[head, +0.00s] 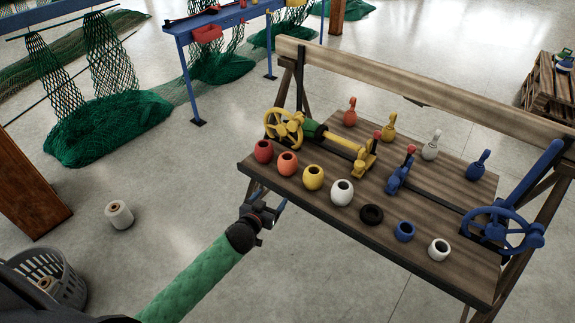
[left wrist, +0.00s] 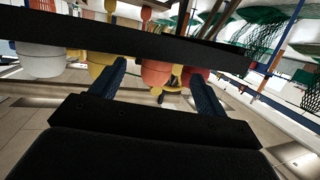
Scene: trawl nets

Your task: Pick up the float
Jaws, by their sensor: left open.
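Several rounded, hollow-topped floats stand in a row along the near edge of the wooden bench (head: 335,155): a red one (head: 263,151), an orange one (head: 288,163), a yellow one (head: 313,177) and a white one (head: 342,192). Which one the task means is not clear. My left gripper (head: 275,208) is open and empty, in front of and apart from the bench's near-left edge. In the left wrist view, the orange float (left wrist: 155,73) shows between the blue fingers, beyond a dark bar. The red float (left wrist: 194,76) is beside it. My right gripper is out of view.
A black ring (head: 371,214), a blue ring-like piece (head: 404,231) and another white piece (head: 438,248) continue the row. Bottle-shaped pieces, a yellow handwheel (head: 284,128) and a blue handwheel (head: 503,231) stand on the bench. A grey basket (head: 62,275) is lower left.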

